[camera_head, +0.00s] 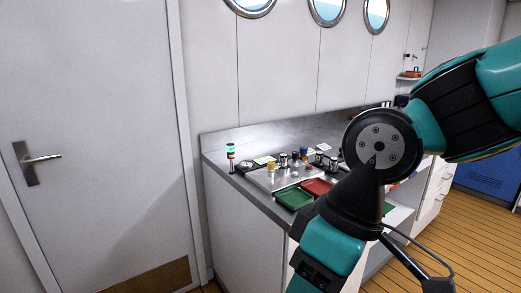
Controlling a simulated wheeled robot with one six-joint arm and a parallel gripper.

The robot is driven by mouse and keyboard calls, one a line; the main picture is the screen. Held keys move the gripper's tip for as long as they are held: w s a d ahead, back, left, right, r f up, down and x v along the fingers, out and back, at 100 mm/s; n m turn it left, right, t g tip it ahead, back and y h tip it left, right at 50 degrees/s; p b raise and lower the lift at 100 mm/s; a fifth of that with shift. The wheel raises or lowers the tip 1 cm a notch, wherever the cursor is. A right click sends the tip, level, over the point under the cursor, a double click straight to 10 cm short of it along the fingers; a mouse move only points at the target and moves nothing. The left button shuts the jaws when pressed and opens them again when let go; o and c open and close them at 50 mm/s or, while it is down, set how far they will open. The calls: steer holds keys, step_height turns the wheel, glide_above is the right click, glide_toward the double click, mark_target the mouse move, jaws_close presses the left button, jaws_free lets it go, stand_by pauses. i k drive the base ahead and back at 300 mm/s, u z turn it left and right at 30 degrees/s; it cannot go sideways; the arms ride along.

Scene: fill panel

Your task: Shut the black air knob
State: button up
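A fill panel (262,178) with several small knobs or fittings lies on the metal counter. A small dark knob-like part (333,163) stands at the panel's right side, close to my arm in the picture. It may be the black air knob, but it is too small to be sure, and I cannot tell its setting. Yellow (270,165) and blue (303,151) topped fittings stand nearby. My teal and black arm crosses the right of the view and covers part of the counter. My gripper is not in view.
A green tray (294,199) and a red tray (317,187) lie at the counter's front. A light post (230,156) glowing green stands at the left corner. A closed door (90,130) is at left. Wooden floor (475,235) is open at right.

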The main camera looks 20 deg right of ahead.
mark_target(295, 154)
steer(key=z, duration=0.15)
steer(key=i, duration=1.2)
steer(key=z, duration=0.55)
